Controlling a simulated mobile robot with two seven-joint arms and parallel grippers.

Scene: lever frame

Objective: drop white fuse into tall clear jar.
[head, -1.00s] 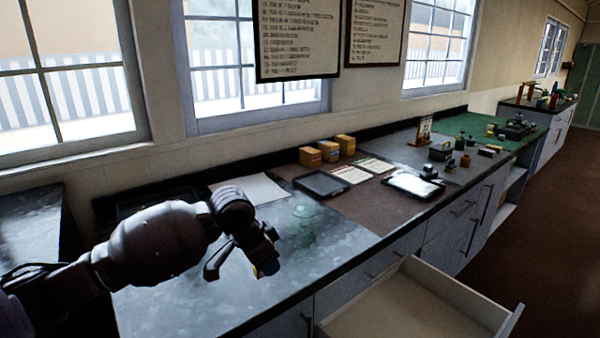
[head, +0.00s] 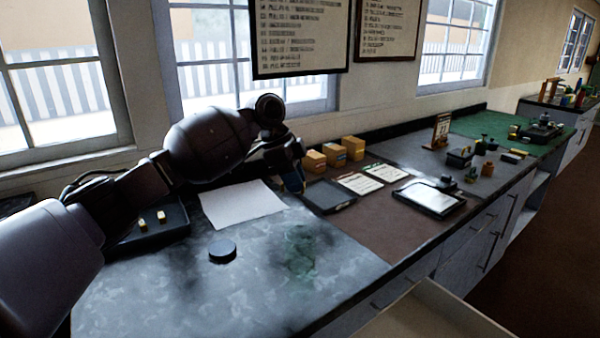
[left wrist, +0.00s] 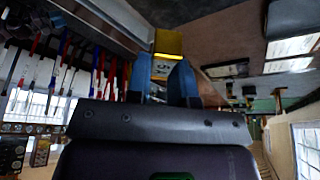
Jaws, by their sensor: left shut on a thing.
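My left gripper (head: 294,180) is over the back of the bench, in front of the yellow boxes. Its blue fingers (left wrist: 183,82) are shut on a small piece with a yellow top and a pale, marked side (left wrist: 162,68), which I take to be the white fuse. Most of it is hidden between the fingers. A faint, greenish see-through shape (head: 301,248), probably the clear jar, stands on the grey bench top, nearer the front than the gripper. Its rim is hard to make out. My right gripper is not in view.
A black round disc (head: 222,251) lies left of the clear shape. A black tray (head: 176,234) with two small yellowish pieces is at the left. A white sheet (head: 240,206), a dark flat tray (head: 328,196) and yellow boxes (head: 314,160) are at the back. A drawer (head: 430,315) stands open in front.

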